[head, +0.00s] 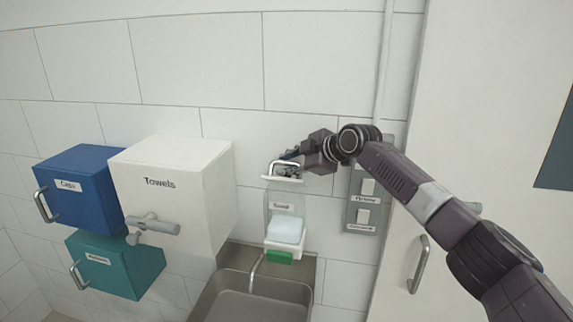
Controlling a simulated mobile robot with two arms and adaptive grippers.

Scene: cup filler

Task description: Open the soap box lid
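The soap box (285,208) is a clear dispenser labelled "Soap" on the tiled wall, with pale blue soap (287,231) inside and a green part (280,258) at its bottom. Its white lid (283,179) on top carries a metal handle (284,163). My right gripper (288,163) is at this handle, coming from the right. Its fingers are small and partly hidden, so I cannot tell whether they are closed on the handle. The lid looks level on the box. My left gripper is not in view.
A metal sink (235,285) with a faucet (256,268) is below the box. A white "Towels" box (190,185), a blue "Cups" box (85,190) and a teal box (120,265) hang at left. A switch panel (362,215) and a door handle (419,265) are at right.

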